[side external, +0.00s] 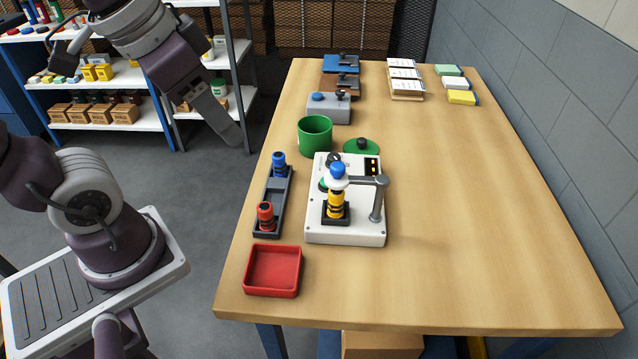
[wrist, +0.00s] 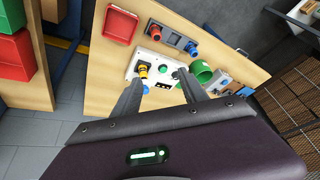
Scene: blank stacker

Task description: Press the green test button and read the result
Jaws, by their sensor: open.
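A white test box (side external: 318,228) stands on the table, with a yellow-and-black cylinder (side external: 336,207) upright in its black socket. A grey post with a side arm (side external: 377,202) stands beside the cylinder, and a white, blue-topped part (side external: 337,174) is above it. The green button (side external: 322,185) is partly hidden behind these; it also shows in the wrist view (wrist: 162,68). A small dark display (side external: 371,166) has yellowish marks, too small to read. My gripper (side external: 232,138) is open and empty, raised left of the table and apart from the box. In the wrist view its fingers (wrist: 160,78) flank the box.
A dark rack (side external: 271,204) holds a blue and a red piece left of the box. A red tray (side external: 273,271) is in front. A green cup (side external: 315,136) and green lid (side external: 361,147) are behind. Grey, brown and blue blocks stand farther back.

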